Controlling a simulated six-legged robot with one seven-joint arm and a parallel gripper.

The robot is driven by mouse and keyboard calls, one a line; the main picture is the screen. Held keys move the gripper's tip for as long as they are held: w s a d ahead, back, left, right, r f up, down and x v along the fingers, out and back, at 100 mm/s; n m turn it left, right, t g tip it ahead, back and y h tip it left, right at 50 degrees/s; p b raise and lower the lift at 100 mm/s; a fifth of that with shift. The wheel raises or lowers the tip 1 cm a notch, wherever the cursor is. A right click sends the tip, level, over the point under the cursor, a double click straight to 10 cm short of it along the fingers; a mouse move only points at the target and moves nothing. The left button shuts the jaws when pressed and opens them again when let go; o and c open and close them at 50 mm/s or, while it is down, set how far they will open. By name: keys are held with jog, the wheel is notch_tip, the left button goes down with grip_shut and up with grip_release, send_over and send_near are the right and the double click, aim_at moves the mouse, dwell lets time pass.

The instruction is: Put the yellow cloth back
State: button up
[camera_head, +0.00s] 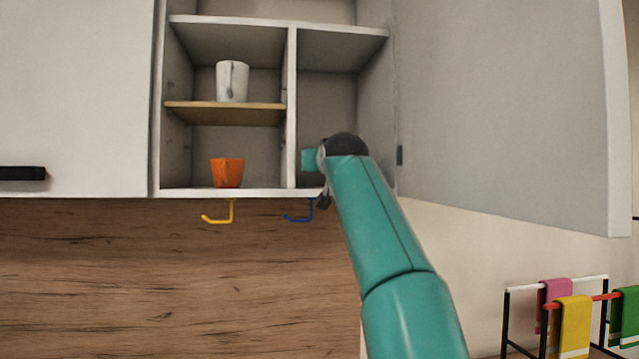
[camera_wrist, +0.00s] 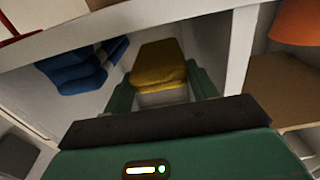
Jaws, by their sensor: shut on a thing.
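A folded mustard-yellow cloth (camera_wrist: 158,62) with a pale band sits between the two green fingers of my gripper (camera_wrist: 161,88) in the wrist view; the fingers are shut on it. In the head view my gripper is mostly hidden behind my teal arm, at the right compartment (camera_head: 328,100) of the open wall cabinet, and the held cloth cannot be made out. A folded blue cloth (camera_wrist: 80,70) with pale stripes lies beside the yellow one in the wrist view. Another yellow cloth (camera_head: 571,325) hangs on the rack at the lower right.
The left compartment holds a white mug (camera_head: 233,82) on a wooden shelf (camera_head: 225,114) and an orange cup (camera_head: 227,173) below. A divider (camera_head: 291,105) separates the compartments. Yellow (camera_head: 219,218) and blue (camera_head: 298,217) hooks hang underneath. The cabinet door (camera_head: 500,100) stands open at right.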

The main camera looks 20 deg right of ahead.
jog(key=f, duration=0.1)
jog(key=w+f, duration=0.1)
jog(key=f, duration=0.1)
jog(key=shift+w, duration=0.3)
jog(key=shift+s+f, duration=0.35)
jog(key=shift+f, duration=0.15)
jog(key=shift+w+f, duration=0.15)
jog(key=shift+w, duration=0.05)
jog(key=o, duration=1)
